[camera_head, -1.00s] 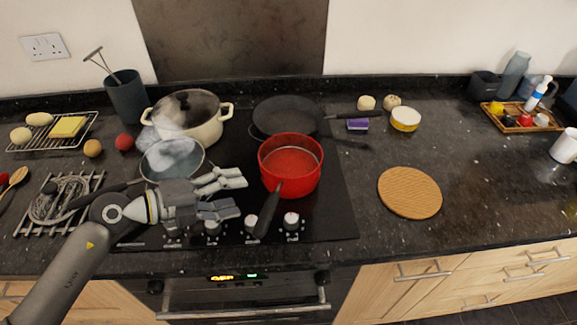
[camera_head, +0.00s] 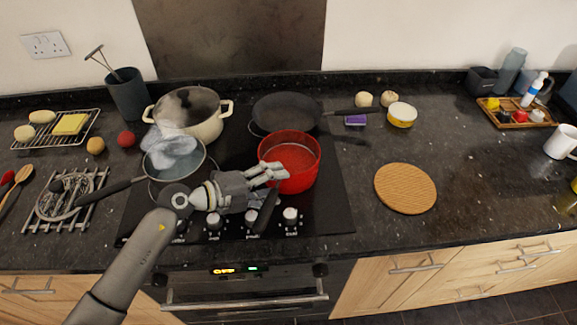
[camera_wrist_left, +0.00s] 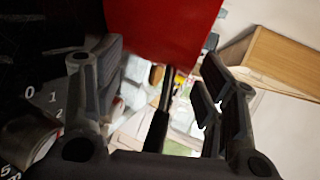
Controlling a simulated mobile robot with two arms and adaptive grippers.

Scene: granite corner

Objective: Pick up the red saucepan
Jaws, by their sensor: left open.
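The red saucepan (camera_head: 290,150) stands on the black hob, right of its middle, with its dark handle (camera_head: 265,212) pointing toward the front edge. My left gripper (camera_head: 272,184) is open and empty at the near side of the pan, by the handle's root. In the left wrist view the red pan wall (camera_wrist_left: 160,28) fills the top, and the dark handle (camera_wrist_left: 157,130) runs down between my spread fingers (camera_wrist_left: 162,75). I see a gap on the right side of the handle; contact is not clear. My right gripper is not in view.
A grey pan (camera_head: 160,178) is left of my gripper, with a cream pot (camera_head: 205,125) behind it. A dark frying pan (camera_head: 290,104) stands behind the saucepan. Hob knobs (camera_head: 290,218) line the front. A round cork mat (camera_head: 405,188) lies right, with clear counter around it.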

